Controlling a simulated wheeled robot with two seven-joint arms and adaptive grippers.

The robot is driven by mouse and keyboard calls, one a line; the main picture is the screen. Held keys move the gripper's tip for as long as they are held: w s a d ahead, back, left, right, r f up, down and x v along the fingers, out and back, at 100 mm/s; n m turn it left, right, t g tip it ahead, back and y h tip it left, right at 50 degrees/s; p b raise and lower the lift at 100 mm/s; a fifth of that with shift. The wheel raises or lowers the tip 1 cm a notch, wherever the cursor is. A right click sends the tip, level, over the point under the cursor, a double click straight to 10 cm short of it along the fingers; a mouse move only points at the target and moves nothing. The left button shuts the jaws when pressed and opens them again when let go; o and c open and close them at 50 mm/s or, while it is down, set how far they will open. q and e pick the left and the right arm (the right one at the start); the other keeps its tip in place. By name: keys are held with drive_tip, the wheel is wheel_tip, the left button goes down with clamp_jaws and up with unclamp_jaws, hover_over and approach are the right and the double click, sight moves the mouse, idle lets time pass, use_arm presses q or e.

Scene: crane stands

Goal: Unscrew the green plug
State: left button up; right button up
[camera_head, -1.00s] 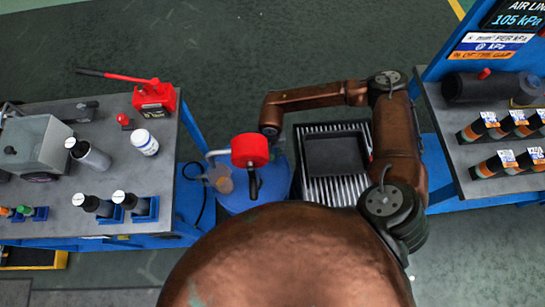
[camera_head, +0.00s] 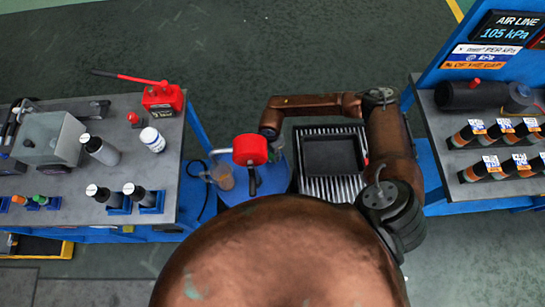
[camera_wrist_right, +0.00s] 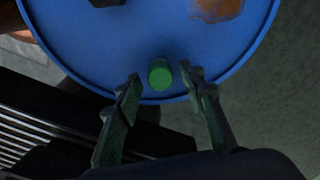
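The green plug (camera_wrist_right: 160,74) sits near the rim of the blue drum lid (camera_wrist_right: 95,55) in the right wrist view. My right gripper (camera_wrist_right: 160,88) is open, with one finger on each side of the plug and a visible gap to each. I cannot tell how far above the lid the fingertips are. In the head view my right gripper (camera_head: 277,146) is small at the far rim of the blue drum (camera_head: 276,180), and I cannot make out the plug there. My left gripper is not in view.
A red cylinder with a dark handle (camera_head: 250,149) stands over the drum. A black tray (camera_head: 333,155) on a ribbed surface lies right. Benches with bottles (camera_head: 181,150) and dark cylinders (camera_head: 447,180) flank both sides.

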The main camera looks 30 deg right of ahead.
drive_tip(key=shift+m, duration=0.6)
drive_tip(key=m+p, duration=0.2)
drive_tip(key=shift+r+m, duration=0.15)
drive_tip(key=shift+m, duration=0.15)
drive_tip(key=shift+m+p, duration=0.45)
drive_tip(key=shift+m, duration=0.65)
drive_tip(key=shift+m+p, duration=0.85)
drive_tip(key=shift+m, duration=0.35)
drive_tip(key=m+p, duration=0.1)
drive_tip(key=m, duration=0.1)
drive_tip(key=shift+m, duration=0.3)
drive_tip(key=m+p, duration=0.2)
drive_tip(key=m, duration=0.1)
drive_tip(key=shift+m+p, duration=0.5)
drive_tip(key=shift+m, duration=0.5)
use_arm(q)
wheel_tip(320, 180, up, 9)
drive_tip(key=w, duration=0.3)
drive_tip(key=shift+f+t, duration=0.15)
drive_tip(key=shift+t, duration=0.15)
use_arm(e)
drive_tip(key=shift+f, duration=0.2)
